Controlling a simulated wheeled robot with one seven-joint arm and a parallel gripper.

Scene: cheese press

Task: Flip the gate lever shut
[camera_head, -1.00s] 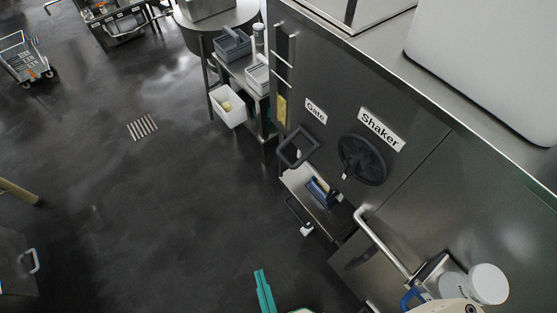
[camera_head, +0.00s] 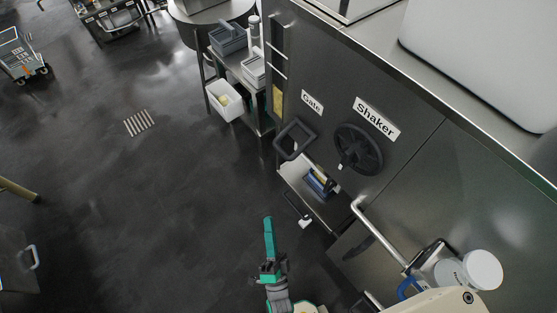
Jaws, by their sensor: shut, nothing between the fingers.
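The gate lever is a dark, square-framed handle (camera_head: 295,140) on the steel cabinet face, below and left of the "Gate" label (camera_head: 312,102). It sits tilted and stands out from the panel. My gripper (camera_head: 268,222) has teal fingers, pressed together with nothing between them. It is in the lower middle of the picture, over the floor, below and left of the lever and apart from it. Nothing hides the lever.
A round black "Shaker" wheel (camera_head: 358,148) is right of the lever. Below are a small steel cart (camera_head: 322,212) and a bent metal rail (camera_head: 378,235). A white bin (camera_head: 224,103) is at the left shelf. The floor on the left is largely clear.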

